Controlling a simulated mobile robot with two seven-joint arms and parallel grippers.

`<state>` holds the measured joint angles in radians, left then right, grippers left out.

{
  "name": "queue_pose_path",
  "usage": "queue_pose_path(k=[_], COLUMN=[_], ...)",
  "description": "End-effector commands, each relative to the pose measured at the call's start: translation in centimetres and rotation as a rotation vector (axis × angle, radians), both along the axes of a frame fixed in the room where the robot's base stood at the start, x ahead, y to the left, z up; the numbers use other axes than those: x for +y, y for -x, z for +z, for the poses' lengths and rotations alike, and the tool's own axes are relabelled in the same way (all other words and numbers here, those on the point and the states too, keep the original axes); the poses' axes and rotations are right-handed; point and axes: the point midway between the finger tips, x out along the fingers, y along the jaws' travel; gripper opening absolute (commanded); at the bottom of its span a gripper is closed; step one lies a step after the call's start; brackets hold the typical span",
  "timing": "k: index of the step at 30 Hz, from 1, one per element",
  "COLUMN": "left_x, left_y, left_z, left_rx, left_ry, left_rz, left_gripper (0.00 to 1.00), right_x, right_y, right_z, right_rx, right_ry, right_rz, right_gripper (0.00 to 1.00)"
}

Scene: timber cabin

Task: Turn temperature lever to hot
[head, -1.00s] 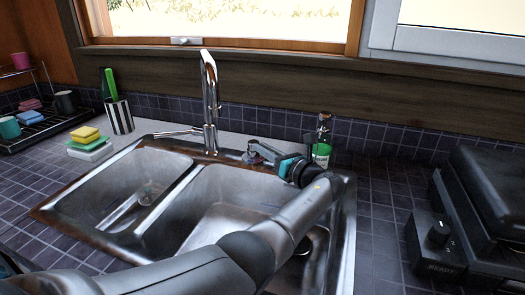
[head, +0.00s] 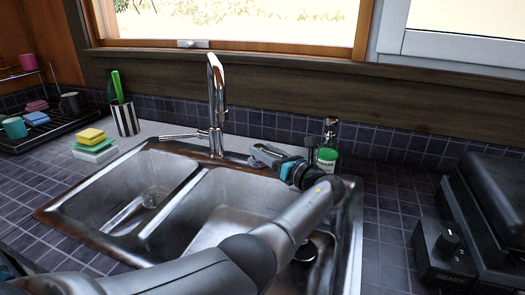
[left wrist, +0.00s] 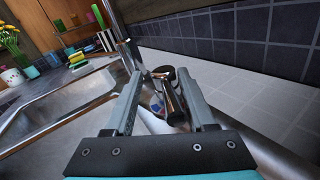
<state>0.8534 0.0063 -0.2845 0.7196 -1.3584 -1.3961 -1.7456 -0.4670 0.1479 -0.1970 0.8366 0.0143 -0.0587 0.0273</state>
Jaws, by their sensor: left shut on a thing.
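The chrome temperature lever (left wrist: 172,92) stands between the two fingers of my left gripper (left wrist: 160,98) in the left wrist view, with a small blue mark low beside it. My left gripper (head: 262,153) is shut on the lever, behind the right basin of the sink. In the head view the gripper mostly hides the lever. The tall chrome faucet (head: 215,92) stands just left of my gripper. My right gripper is not in view.
The double steel sink (head: 196,181) lies under my arm. A green-labelled bottle (head: 328,157) stands close right of the gripper. Sponges (head: 91,137) and a striped cup (head: 125,119) are at the left. A black appliance (head: 445,245) is at the right.

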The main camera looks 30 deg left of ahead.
Motion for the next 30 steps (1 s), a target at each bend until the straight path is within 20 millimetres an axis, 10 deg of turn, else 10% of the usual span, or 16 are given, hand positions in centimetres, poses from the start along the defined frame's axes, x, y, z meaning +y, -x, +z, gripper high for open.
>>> queue_pose_path(k=[13, 30], left_x=[-0.5, -6.2], left_y=[0.4, 2.8], left_z=[-1.0, -0.2], left_rx=[0.009, 0.000], left_ry=[0.003, 0.008], left_rz=[0.005, 0.000], left_gripper=[0.47, 0.47], right_x=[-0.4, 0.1], right_y=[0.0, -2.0], right_z=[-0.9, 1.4], right_rx=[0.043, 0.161], right_ry=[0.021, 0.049], right_rz=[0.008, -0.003], right_gripper=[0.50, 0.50])
